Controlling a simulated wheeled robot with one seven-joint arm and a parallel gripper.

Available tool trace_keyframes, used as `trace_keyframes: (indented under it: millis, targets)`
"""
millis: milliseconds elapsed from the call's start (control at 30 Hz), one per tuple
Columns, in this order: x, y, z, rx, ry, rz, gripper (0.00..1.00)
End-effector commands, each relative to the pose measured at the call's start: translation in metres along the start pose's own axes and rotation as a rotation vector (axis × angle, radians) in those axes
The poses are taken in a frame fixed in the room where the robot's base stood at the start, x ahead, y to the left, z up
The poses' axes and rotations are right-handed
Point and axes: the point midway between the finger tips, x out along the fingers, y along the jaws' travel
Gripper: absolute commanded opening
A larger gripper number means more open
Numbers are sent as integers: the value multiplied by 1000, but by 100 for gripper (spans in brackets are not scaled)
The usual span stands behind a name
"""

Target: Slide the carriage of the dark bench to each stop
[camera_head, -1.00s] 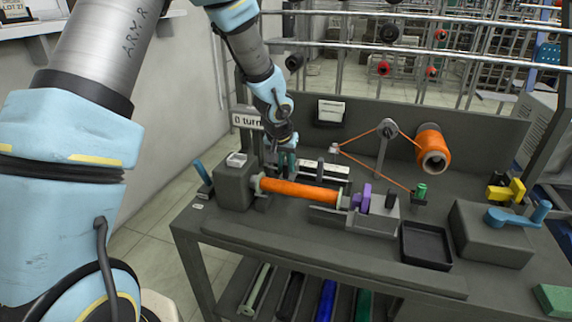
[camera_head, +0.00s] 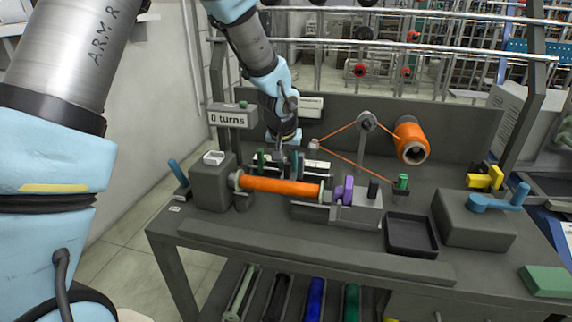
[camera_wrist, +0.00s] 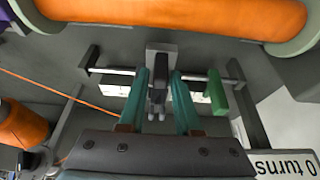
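The dark bench (camera_head: 330,258) carries a rail (camera_wrist: 112,72) behind the orange-wound bobbin (camera_head: 280,187). On the rail sits a small dark carriage (camera_wrist: 158,62) with an upright dark post (camera_wrist: 157,95). My gripper (camera_head: 291,158), with teal fingers, points down behind the bobbin. In the wrist view my gripper (camera_wrist: 158,88) has one finger on each side of the post. The fingers stand apart with narrow gaps, and I see no firm grip. A green block (camera_wrist: 217,92) is by the rail, also seen in the head view (camera_head: 261,160). The carriage is partly hidden by my fingers.
A sign reading "0 turns" (camera_head: 232,118) stands at the back left. An orange thread runs from the supply spool (camera_head: 410,141) over a guide post (camera_head: 366,125). A black tray (camera_head: 411,250) and a blue-handled crank box (camera_head: 475,228) sit at the right.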

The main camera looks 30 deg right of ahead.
Motion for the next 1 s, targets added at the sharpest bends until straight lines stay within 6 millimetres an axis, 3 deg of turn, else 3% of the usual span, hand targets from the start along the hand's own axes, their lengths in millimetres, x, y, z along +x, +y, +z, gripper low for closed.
trace_keyframes:
  millis: [167, 467, 567, 1000]
  targets:
    - [0, 0, 0, 0, 0, 0, 52]
    - [-3, 0, 0, 0, 1, 0, 52]
    - [-14, -1, -1, 0, 3, 0, 52]
    - [-93, -1, 0, -1, 3, -1, 52]
